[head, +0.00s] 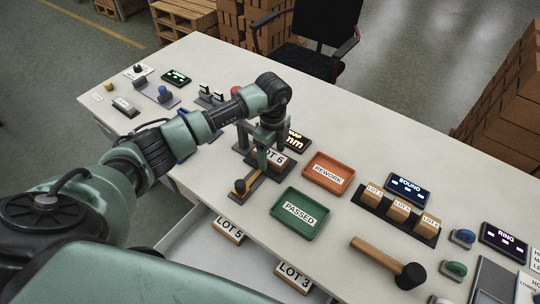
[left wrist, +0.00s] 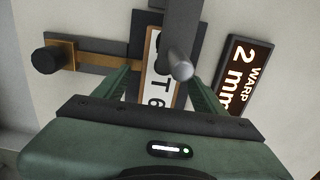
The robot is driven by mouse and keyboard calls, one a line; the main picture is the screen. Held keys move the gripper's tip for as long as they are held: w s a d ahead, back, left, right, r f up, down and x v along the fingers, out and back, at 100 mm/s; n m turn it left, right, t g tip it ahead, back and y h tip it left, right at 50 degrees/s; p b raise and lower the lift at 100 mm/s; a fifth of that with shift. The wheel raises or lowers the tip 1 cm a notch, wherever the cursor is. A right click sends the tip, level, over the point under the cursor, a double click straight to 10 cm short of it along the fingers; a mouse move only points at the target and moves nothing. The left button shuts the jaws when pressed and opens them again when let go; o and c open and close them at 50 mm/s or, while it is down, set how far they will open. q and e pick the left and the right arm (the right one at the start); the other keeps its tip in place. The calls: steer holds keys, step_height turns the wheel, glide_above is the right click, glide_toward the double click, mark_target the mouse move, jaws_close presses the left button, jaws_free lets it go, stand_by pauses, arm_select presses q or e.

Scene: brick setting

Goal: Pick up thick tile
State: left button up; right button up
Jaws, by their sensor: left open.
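A tile labelled LOT 6 (head: 276,157) sits in a dark gauge fixture near the table's front edge. In the left wrist view its white label and tan edge (left wrist: 152,78) show between my fingers, partly hidden by a grey rod. My left gripper (head: 262,158) is open and points down over this tile; its green fingers (left wrist: 160,88) stand one on each side of it. Other labelled tiles are LOT 5 (head: 228,230) and LOT 3 (head: 293,276) in the open drawer, and several on a black rack (head: 419,229). I cannot tell which tile is thick. My right gripper is out of view.
A display (left wrist: 237,75) beside the fixture reads WARP 2 mm. An orange REWORK tray (head: 345,161) and a green PASSED tray (head: 277,222) stand to the right. A mallet (head: 385,260), SOUND display (head: 408,188) and RING display (head: 503,239) lie farther right.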

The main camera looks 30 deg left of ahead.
arm_select(q)
steer(key=c, duration=1.3)
jaws_close()
steer(key=shift+r, duration=0.15)
